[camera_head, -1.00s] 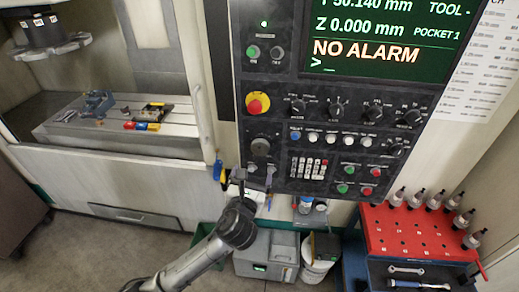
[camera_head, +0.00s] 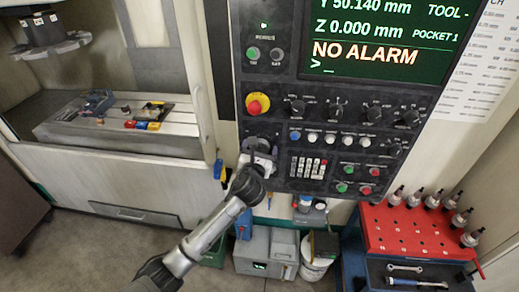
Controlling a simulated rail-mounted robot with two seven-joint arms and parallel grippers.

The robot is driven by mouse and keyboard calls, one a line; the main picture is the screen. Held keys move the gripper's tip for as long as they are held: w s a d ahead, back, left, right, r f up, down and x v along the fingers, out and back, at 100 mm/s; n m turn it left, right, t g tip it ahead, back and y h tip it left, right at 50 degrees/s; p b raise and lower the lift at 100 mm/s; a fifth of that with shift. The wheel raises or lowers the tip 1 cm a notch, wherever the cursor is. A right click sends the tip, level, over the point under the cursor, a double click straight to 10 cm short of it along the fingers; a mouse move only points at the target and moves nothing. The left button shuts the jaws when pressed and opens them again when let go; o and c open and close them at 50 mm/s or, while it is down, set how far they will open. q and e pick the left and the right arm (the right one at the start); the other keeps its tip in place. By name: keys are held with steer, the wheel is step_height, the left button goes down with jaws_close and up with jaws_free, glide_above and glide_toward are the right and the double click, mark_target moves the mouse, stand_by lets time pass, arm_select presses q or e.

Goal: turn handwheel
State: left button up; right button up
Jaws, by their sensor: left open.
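The handwheel (camera_head: 262,142) is a dark round dial at the lower left of the machine's control panel (camera_head: 282,118), below the yellow-and-red emergency stop button (camera_head: 257,104). My left gripper (camera_head: 260,155) is at the handwheel, its fingers pointing up toward it. Its wrist and fingers cover the lower part of the wheel. The fingers are open; whether they touch the wheel cannot be told. My right gripper is not in view.
The screen (camera_head: 385,40) reads NO ALARM above several knobs and buttons. A red tool cart (camera_head: 415,232) stands at the lower right. A grey box (camera_head: 268,252) and a white bucket (camera_head: 318,262) are on the floor. The machine bed (camera_head: 110,140) is at the left.

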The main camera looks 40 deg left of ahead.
arm_select(q)
steer(key=c, duration=0.9)
